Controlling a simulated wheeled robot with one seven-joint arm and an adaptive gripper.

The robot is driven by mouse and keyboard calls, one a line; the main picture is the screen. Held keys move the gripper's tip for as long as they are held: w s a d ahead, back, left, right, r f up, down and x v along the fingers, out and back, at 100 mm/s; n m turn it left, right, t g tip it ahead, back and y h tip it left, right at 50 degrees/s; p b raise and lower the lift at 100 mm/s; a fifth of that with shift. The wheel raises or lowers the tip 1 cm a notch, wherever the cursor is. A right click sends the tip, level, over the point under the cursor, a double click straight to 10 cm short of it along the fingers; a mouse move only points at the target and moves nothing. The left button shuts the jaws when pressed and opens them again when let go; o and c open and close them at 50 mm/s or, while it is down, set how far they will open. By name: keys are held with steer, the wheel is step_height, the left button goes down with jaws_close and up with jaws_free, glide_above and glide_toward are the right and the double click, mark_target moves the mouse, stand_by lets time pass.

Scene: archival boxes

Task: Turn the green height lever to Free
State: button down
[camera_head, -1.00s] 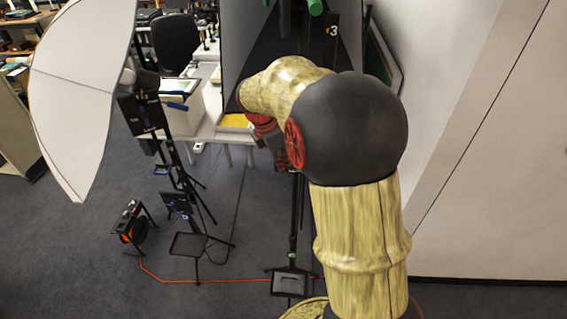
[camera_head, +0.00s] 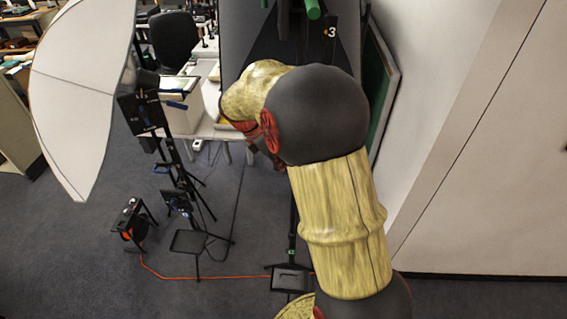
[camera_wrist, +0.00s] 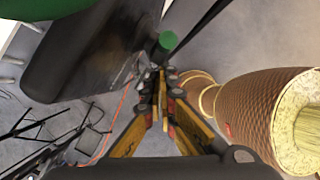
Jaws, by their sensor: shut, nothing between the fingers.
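A green cylinder end (camera_head: 313,9) shows at the top of the head view, on the dark column; I cannot tell for certain that it is the height lever. In the wrist view a green cylinder (camera_wrist: 167,42) sits just beyond my gripper (camera_wrist: 160,82), close to the fingertips; I cannot tell whether they touch. My gripper is shut and empty, with its yellow and dark fingers together. A larger green shape (camera_wrist: 40,8) fills the wrist view's upper left corner. No lever markings are readable. In the head view my arm hides the gripper's fingertips.
A white umbrella (camera_head: 85,85) on a stand (camera_head: 190,242) is at the left. A cable reel (camera_head: 133,222) and an orange cable (camera_head: 165,277) lie on the floor. A table (camera_head: 208,128) stands behind my arm. A white wall (camera_head: 470,150) is at the right.

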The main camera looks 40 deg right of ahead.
steer(key=shift+s+d+f+g+h+p, duration=0.1)
steer(key=shift+s+f+g+h+p, duration=0.1)
steer(key=shift+g+h+p, duration=0.35)
steer(key=shift+s+d+f+g+h+p, duration=0.1)
steer(key=shift+f+g+h+p, duration=0.05)
steer(key=shift+g+h+p, duration=0.35)
steer(key=shift+s+d+f+g+h+p, duration=0.1)
steer(key=shift+d+f+g+h+p, duration=0.05)
steer(key=shift+g+h+p, duration=0.3)
steer(key=shift+s+d+f+n+g+h+p, duration=0.15)
steer(key=shift+s+d+n+g+h+p, duration=0.1)
steer(key=shift+g+h+p, duration=0.3)
steer(key=shift+s+d+f+n+g+h+p, duration=0.1)
steer(key=shift+s+d+n+g+h+p, duration=0.15)
steer(key=shift+g+h, duration=0.45)
steer(key=shift+p, duration=0.35)
stand_by(1.0)
steer(key=shift+r+p, duration=0.65)
steer(key=shift+r, duration=0.1)
steer(key=shift+a+f, duration=0.1)
